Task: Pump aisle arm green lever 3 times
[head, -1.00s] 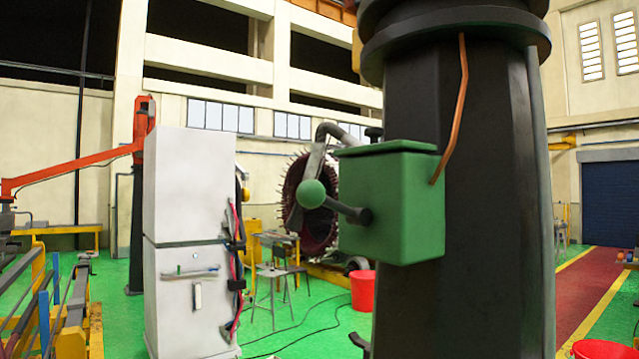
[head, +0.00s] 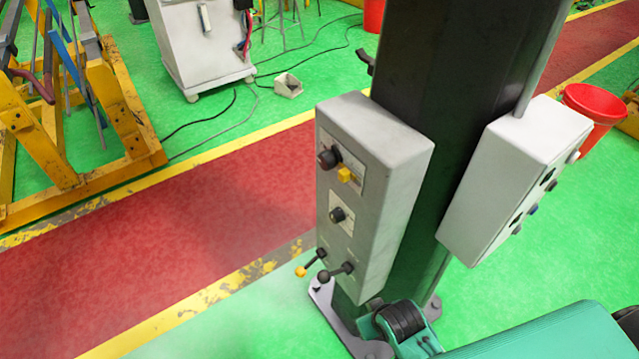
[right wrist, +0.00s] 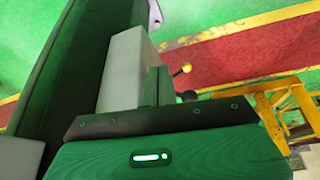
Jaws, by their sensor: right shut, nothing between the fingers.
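The green lever is not in the current head view, which looks down at the lower part of the black column (head: 440,130). My right gripper (right wrist: 157,75) shows in the right wrist view, its dark fingers close together and empty. They are in front of the grey control box (right wrist: 120,65) in that picture; I cannot tell whether they touch it. The same grey box (head: 385,160) shows in the head view, with knobs and two small levers, one yellow-tipped (head: 302,270) and one black-tipped (head: 325,276). My left gripper is not in view.
A white box (head: 520,175) is fixed to the column's right side. A red bucket (head: 596,110) stands at right. A yellow frame (head: 70,170) stands at left. The red walkway (head: 180,230) between them is clear. A white cabinet (head: 205,45) and cables are behind.

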